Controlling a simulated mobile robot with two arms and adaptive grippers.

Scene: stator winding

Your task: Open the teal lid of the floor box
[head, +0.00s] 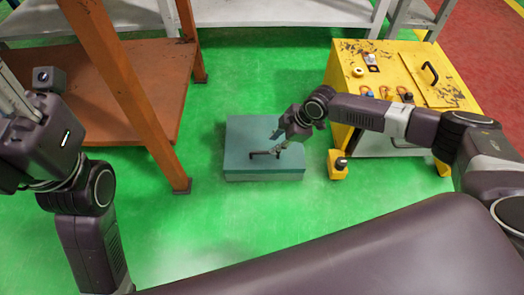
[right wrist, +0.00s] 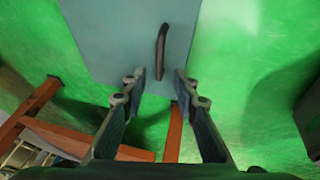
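The teal floor box (head: 243,132) stands on the green floor, and its flat lid appears shut. A dark bar handle (head: 264,154) sits on the lid towards its near edge. My right gripper (head: 279,142) is over the box, close to the handle. In the right wrist view my right gripper (right wrist: 160,86) is open and empty. There the handle (right wrist: 162,50) lies just beyond the fingertips, roughly in line with the gap, on the teal lid (right wrist: 115,35). I cannot tell the exact height of the fingers above it. My left gripper (head: 15,98) is at the left edge, partly cut off.
An orange-brown bench (head: 160,72) with slanted legs stands left of the box. A worn yellow cabinet (head: 400,72) is at the right, with a small yellow block (head: 337,168) on the floor before it.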

